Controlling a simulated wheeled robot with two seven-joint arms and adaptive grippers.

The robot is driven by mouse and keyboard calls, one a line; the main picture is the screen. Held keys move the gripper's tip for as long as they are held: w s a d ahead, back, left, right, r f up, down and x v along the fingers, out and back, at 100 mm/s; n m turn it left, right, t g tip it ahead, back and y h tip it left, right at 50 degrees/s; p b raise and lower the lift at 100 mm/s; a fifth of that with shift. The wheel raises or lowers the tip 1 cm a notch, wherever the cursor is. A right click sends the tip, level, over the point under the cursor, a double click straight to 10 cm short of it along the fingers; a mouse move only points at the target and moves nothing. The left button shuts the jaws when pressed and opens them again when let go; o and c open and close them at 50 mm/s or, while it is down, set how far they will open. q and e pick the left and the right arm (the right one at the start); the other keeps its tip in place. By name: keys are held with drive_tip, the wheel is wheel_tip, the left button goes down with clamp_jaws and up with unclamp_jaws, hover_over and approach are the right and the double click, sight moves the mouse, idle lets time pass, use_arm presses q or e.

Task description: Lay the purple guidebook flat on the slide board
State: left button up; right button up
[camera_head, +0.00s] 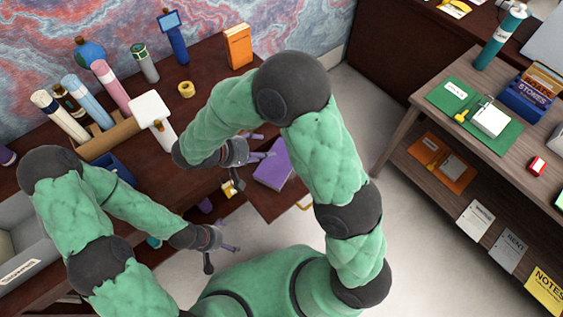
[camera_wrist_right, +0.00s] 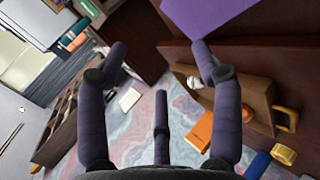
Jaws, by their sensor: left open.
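The purple guidebook (camera_head: 273,167) appears to lie flat on the dark slide board (camera_head: 275,206), which sticks out from the desk's front. My right gripper (camera_head: 262,147) is at the book's upper left edge. Its fingers are spread with nothing between them. In the right wrist view, part of the book (camera_wrist_right: 212,14) shows at the top, beside the right fingertip; whether they touch is unclear. My left gripper (camera_head: 226,238) is open and empty, below and left of the slide board. My right arm passes close to the book's right side.
The dark desk holds an orange box (camera_head: 238,46), a yellow tape roll (camera_head: 186,89) and several bottles and tubes at the left. A grey tray (camera_head: 25,245) is at the lower left. A side table with a green folder (camera_head: 473,115) stands right, across open floor (camera_head: 362,110).

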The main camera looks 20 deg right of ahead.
drive_tip(key=shift+p+v, duration=0.65)
drive_tip(key=shift+v, duration=1.5)
drive_tip(key=shift+r, duration=0.1)
wheel_tip(320, 180, up, 8)
drive_tip(key=a+p, duration=0.2)
drive_tip(key=p, duration=0.2)
drive_tip(key=shift+s+p, duration=0.3)
drive_tip(key=shift+p, duration=0.1)
drive_tip(key=shift+a, duration=0.1)
